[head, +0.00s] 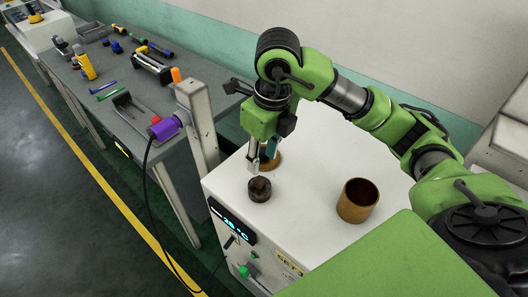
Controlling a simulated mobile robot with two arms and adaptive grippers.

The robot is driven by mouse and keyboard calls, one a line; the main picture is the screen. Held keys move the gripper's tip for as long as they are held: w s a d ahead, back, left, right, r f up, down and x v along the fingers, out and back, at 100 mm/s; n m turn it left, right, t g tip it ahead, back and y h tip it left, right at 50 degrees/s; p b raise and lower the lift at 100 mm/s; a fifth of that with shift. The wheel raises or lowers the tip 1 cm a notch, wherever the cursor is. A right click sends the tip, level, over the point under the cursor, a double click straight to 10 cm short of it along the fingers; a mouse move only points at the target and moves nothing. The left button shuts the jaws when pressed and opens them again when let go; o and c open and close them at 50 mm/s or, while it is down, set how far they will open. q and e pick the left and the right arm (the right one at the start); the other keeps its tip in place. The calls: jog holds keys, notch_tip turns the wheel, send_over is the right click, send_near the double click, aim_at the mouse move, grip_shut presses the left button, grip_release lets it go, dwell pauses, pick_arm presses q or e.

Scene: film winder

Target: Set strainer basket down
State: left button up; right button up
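My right gripper (262,162) points down over the white top of the heater cabinet (310,185). A round copper-brown thing (272,164) shows partly behind its fingers; whether they touch it I cannot tell. A small dark brown, round, cup-like piece (259,190) sits on the cabinet top just in front of the fingertips. A larger open copper-coloured cylinder (357,201) stands upright to the right, apart from the gripper. I cannot tell for sure which of these is the strainer basket. My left gripper is out of view.
The cabinet front has a lit blue display (232,220) and a green knob (243,271). A grey workbench (130,120) with several tools stands to the left. A purple device (166,128) with a black cable is beside a post. The cabinet top between cylinder and dark piece is clear.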

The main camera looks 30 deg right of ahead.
jog(key=shift+s+d+r, duration=0.1)
jog(key=shift+s+r, duration=0.1)
jog(key=shift+r, duration=1.25)
